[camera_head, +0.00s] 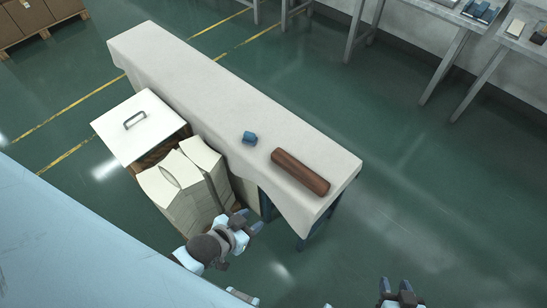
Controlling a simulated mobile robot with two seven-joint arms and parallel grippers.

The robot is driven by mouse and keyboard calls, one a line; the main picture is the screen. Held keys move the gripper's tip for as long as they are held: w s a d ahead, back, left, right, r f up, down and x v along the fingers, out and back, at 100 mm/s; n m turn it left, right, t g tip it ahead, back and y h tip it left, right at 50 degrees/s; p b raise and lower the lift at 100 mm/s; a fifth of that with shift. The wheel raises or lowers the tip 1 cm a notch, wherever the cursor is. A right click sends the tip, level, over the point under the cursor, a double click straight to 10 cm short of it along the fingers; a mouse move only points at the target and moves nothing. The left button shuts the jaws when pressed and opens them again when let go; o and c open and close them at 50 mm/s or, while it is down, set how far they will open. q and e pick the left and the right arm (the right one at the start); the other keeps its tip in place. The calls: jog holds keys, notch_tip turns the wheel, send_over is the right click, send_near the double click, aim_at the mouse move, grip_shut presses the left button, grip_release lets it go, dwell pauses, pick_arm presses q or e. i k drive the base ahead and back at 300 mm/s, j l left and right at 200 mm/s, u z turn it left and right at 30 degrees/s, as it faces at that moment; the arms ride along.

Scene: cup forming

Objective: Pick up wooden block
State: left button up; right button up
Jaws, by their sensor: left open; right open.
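The wooden block (300,172) is long, dark brown and round-edged. It lies on the pale cloth-covered table (185,75), near the table's right end. My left gripper (250,220) is open and empty, in front of the table, below and to the left of the block in the picture. My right gripper (396,283) is open and empty at the bottom edge, below and to the right of the block, apart from the table. Neither gripper touches the block.
A small blue object (250,138) lies on the table left of the block. Stacks of pale sheets (170,194) and a box with a white handled lid (138,127) stand against the table's front. More tables (470,12) stand at the back right. The floor at right is clear.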

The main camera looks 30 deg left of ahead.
aim_at(316, 183)
jog(key=i+l+u, duration=0.1)
jog(key=u, duration=0.35)
jog(key=i+l+u, duration=0.1)
jog(key=l+u, duration=0.5)
jog(key=u, duration=0.25)
jog(key=i+l+u, duration=0.1)
jog(key=l+u, duration=0.95)
jog(key=l, duration=0.35)
